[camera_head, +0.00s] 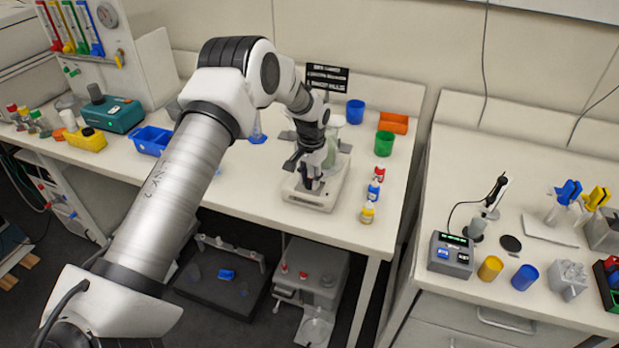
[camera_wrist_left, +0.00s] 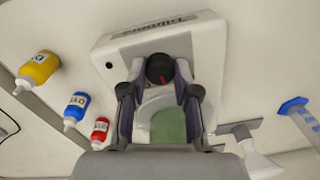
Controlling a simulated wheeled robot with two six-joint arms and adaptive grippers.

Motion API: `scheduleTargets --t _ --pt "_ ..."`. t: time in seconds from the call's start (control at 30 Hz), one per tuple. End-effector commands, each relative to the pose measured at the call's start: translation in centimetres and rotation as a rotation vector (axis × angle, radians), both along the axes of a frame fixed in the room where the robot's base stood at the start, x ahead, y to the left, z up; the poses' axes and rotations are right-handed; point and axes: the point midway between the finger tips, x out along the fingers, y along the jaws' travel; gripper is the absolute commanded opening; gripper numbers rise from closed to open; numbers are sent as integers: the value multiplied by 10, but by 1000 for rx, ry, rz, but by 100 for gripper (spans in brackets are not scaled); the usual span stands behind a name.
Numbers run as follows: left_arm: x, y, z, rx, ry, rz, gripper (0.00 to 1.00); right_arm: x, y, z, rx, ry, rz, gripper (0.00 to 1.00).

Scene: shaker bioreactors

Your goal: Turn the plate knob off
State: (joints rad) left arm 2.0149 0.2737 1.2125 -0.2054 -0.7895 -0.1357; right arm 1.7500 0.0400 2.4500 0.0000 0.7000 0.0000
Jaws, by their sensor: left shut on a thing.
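The plate (camera_head: 318,197) is a white stirrer-like device on the bench. In the left wrist view its white housing (camera_wrist_left: 208,40) fills the upper middle. The knob (camera_wrist_left: 160,68) is round and black with a red mark, on the front of the housing. My left gripper (camera_head: 314,184) reaches down over the plate's front. In the left wrist view the left gripper (camera_wrist_left: 159,80) has its two fingers on either side of the knob, shut on it. A flask with greenish liquid (camera_wrist_left: 168,125) stands on the plate behind the knob. My right gripper is not in view.
Small red (camera_head: 380,174), blue (camera_head: 374,190) and yellow (camera_head: 367,212) bottles stand right of the plate. A green cup (camera_head: 384,143) and a blue cup (camera_head: 355,111) stand behind them. A blue bin (camera_head: 151,140) is at the left. A gap separates this bench from the right one.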

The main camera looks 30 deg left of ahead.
Motion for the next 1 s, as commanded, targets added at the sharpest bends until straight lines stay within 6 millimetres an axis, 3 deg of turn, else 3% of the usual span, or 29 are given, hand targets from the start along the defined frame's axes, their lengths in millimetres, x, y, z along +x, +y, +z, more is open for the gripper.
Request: scheduleTargets --t 0.5,1.0 --pt "-3 -1 -5 -1 12 442 0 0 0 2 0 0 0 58" --pt "-3 0 -5 0 11 598 0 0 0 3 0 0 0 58"
